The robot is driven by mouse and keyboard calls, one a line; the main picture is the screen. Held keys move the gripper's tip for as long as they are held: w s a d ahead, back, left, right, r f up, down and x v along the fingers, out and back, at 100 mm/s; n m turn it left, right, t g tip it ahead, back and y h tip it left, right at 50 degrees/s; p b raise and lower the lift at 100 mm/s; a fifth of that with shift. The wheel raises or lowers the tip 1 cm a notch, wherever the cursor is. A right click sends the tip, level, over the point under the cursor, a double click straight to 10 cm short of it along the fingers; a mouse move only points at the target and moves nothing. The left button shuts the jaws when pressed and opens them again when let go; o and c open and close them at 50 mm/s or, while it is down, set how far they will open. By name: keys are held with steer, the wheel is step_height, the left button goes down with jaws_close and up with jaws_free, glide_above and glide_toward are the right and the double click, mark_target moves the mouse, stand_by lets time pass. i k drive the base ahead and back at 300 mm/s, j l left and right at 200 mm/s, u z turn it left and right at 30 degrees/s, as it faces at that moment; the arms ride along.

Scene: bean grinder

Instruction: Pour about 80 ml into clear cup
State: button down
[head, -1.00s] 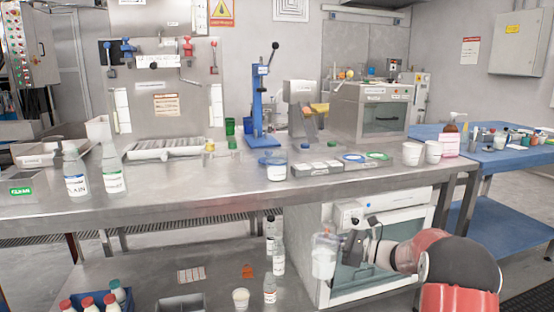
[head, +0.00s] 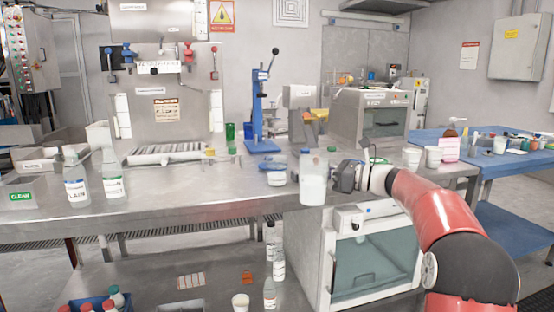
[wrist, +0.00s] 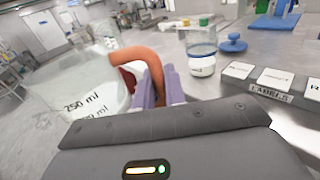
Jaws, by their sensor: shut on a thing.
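My gripper (head: 334,178) is shut on the handle of a whitish jug (head: 313,180), which it holds upright near the table's front edge. In the wrist view the jug (wrist: 85,90) shows ml markings on its side and an orange curved handle (wrist: 145,62) between the fingers (wrist: 162,88). A clear cup (head: 277,172) with a white label band stands on the steel table, just left of the jug in the head view. It also shows in the wrist view (wrist: 201,60), apart from the jug and beyond the fingers. How full the cup is cannot be told.
The steel table (head: 220,190) has free room left of the cup. Label blocks (wrist: 272,85) and a blue knobbed piece (wrist: 232,43) lie near the cup. A blue press (head: 262,125) stands behind. White cups (head: 433,157) stand at the right. Bottles (head: 76,180) stand at the left.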

mark_target(276, 165)
steer(key=i, duration=1)
